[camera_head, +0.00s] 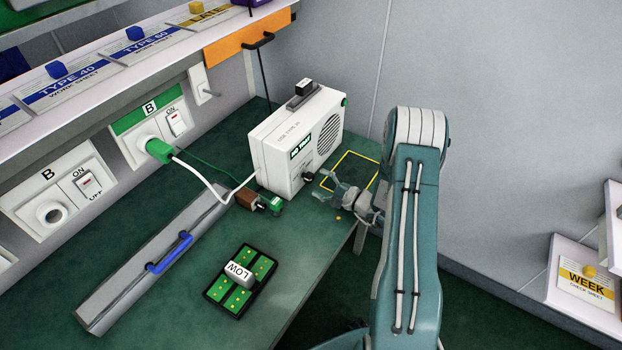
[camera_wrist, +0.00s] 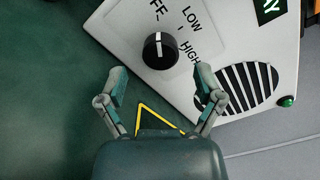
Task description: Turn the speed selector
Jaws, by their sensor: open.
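The speed selector is a round black knob (camera_wrist: 159,50) with a white pointer line, on the front of a white machine (camera_wrist: 225,30). OFF, LOW and HIGH are printed around it in the wrist view. The knob (camera_head: 308,176) also shows low on the white machine (camera_head: 282,155) in the head view. My gripper (camera_wrist: 162,88) is open, its two fingers apart, short of the knob and on either side of its line. In the head view my gripper (camera_head: 325,187) is just in front of the machine's lower front. Nothing is between the fingers.
A green plug (camera_head: 160,151) with a white cord sits in the wall socket. A grey bar with a blue handle (camera_head: 169,253) lies at left. A yellow outline (camera_head: 352,172) marks the green bench.

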